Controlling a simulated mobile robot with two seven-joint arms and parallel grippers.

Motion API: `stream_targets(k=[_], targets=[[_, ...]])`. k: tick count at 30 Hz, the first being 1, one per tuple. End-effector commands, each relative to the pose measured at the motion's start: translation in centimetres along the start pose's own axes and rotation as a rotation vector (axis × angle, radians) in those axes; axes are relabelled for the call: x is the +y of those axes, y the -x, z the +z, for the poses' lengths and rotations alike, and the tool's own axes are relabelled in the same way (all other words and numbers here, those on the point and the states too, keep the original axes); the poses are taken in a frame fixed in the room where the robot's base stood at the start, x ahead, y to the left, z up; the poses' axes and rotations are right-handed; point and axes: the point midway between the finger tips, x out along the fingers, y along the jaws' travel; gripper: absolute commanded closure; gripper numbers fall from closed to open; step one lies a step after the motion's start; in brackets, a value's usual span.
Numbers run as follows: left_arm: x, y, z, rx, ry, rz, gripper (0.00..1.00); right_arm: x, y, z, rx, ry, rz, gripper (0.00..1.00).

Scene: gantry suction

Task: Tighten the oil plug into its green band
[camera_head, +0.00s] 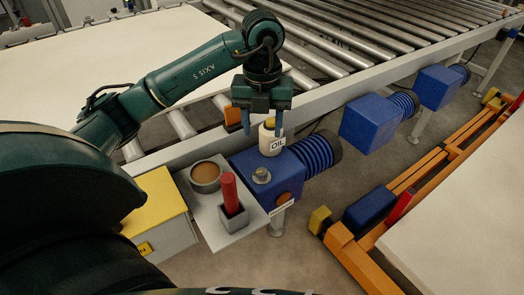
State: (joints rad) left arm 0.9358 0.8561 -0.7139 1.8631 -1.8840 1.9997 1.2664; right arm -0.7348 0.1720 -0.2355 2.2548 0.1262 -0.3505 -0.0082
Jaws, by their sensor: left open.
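A blue gearbox (243,164) with a ribbed blue motor sits beside the conveyor. A metallic hex-headed plug (261,175) shows on its top face; I take it to be the oil plug. No green band is clear at this size. My right gripper is not in view.
A grey tray (221,240) holds a round brown-filled cup (206,177) and a red-handled tool in a square holder (232,205). A yellow-topped box (155,205) adjoins it. The roller conveyor (350,40) runs behind. An orange frame (400,190) stands right, across open floor.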

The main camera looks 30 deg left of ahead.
Motion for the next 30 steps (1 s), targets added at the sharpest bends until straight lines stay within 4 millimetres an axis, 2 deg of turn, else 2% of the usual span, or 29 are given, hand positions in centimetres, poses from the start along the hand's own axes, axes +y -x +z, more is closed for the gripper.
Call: stream_targets(k=[4,10,24,30], targets=[[0.1,0.1,-0.8,0.000,0.157,-0.002,0.51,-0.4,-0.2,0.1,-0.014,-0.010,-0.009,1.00],[0.1,-1.2,-0.9,0.001,0.201,-0.001,0.51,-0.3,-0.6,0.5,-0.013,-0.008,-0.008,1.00],[0.1,-10.2,-0.9,0.001,0.198,0.000,0.51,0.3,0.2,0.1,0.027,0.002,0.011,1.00],[0.1,-12.5,-0.9,0.000,0.198,-0.001,0.51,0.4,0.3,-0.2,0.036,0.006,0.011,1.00]])
